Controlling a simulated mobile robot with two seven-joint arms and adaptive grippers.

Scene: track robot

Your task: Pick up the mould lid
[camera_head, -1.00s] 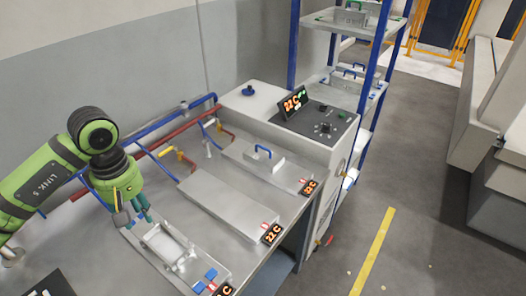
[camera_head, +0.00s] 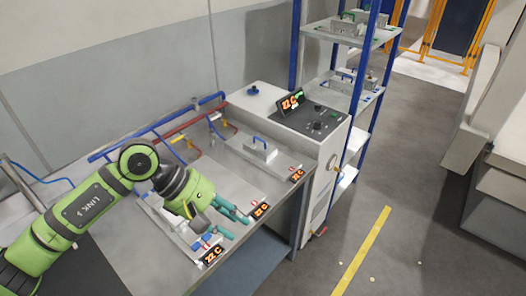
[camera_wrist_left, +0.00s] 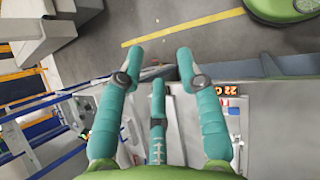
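A grey block with a blue handle (camera_head: 260,149), which looks like a mould lid, sits on the far right plate of the bench in the head view. My left gripper (camera_head: 236,214) is nearer the camera, apart from it, over the front part of the bench. Its teal fingers (camera_wrist_left: 160,66) are spread in the left wrist view, with nothing held between them. An open pale mould tray (camera_head: 158,214) on the near plate is partly hidden by my left arm. My right gripper is not in view.
The metal bench (camera_head: 226,163) has several red-digit displays along its front edge. A control cabinet (camera_head: 300,124) stands at its far end. A blue-post shelf (camera_head: 338,36) behind holds more handled blocks. Red and blue pipes (camera_head: 160,125) run along the wall. Open floor lies right.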

